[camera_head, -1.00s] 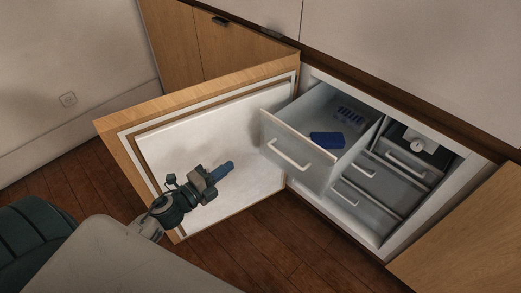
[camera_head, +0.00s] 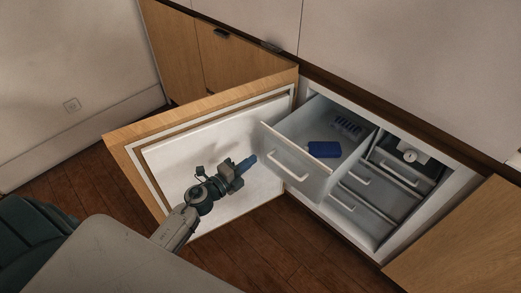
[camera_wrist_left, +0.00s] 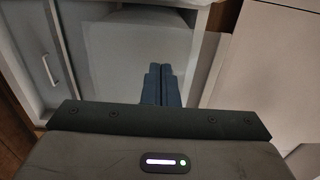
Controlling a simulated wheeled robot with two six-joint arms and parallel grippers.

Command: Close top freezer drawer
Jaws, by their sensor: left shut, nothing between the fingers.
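The top freezer drawer (camera_head: 300,170) is pulled far out of the freezer and has a white bar handle (camera_head: 285,164) on its front. A blue box (camera_head: 323,149) and a blue ridged item (camera_head: 348,125) lie inside it. My left gripper (camera_head: 252,161) is shut and empty, just left of the drawer front in the head view; I cannot tell whether it touches. In the left wrist view its blue fingers (camera_wrist_left: 162,86) are together in front of a pale grey panel. A white handle (camera_wrist_left: 50,69) shows at the left there. My right gripper is out of view.
The freezer door (camera_head: 205,100) stands open to the left, close behind my left arm. Lower drawers (camera_head: 368,195) sit inside the freezer, with a small dial unit (camera_head: 410,156) at the right. Wooden floor (camera_head: 285,250) is clear in front.

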